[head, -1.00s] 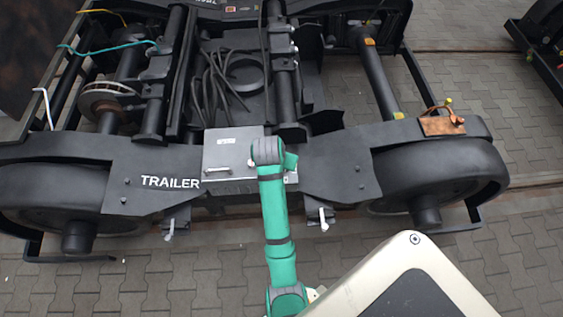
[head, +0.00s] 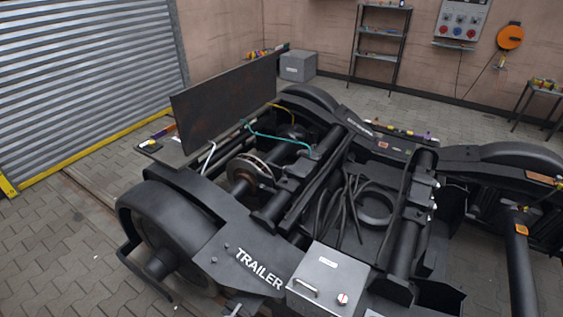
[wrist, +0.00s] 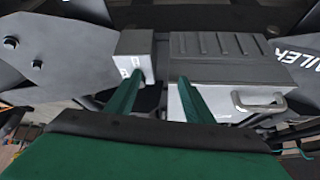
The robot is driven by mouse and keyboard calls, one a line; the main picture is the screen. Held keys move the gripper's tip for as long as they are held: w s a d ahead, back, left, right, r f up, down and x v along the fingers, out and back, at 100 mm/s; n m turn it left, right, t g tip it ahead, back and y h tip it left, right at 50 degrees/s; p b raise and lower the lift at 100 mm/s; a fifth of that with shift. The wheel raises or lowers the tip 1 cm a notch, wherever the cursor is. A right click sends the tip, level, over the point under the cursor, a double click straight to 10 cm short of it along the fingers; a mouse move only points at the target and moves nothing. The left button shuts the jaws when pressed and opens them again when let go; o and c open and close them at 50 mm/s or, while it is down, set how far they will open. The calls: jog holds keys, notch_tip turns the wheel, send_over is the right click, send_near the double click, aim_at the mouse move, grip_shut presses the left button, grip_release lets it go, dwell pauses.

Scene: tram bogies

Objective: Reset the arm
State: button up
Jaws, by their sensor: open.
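My gripper (wrist: 155,98) shows in the wrist view with two green fingers spread apart and nothing between them. Beyond the fingers are a small grey box (wrist: 137,52) and a larger grey ribbed box with a handle (wrist: 225,62), both on the black bogie frame (wrist: 75,58). I cannot tell whether the fingers touch either box. In the head view the arm and gripper are out of the picture. The head view shows the black trailer bogie (head: 225,250) with a grey control box (head: 325,278) on its frame, with a handle and a red knob.
A dark upright panel (head: 225,97) stands over the bogie's far left side. A roller shutter (head: 85,80), a shelf rack (head: 380,45), a grey box (head: 297,66) and a wall panel (head: 462,18) are behind. Paved floor (head: 45,235) is free at the left.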

jog(key=s+a+r+n+t+y, duration=0.15)
jog(key=s+a+n+t, duration=0.35)
jog(key=s+a, duration=0.75)
jog(key=s+a+r+n+t+y, duration=0.1)
jog(key=s+a+r+t, duration=0.1)
jog(key=s+a+r, duration=0.2)
jog(key=s+a+r+n+t+y, duration=0.1)
jog(key=s+a+r, duration=0.4)
jog(key=r, duration=0.6)
jog(key=shift+s+r+n+t, duration=0.25)
jog(key=shift+s+n+t, duration=0.45)
jog(key=shift+s+t, duration=0.45)
jog(key=shift+y, duration=0.25)
dwell(0.8)
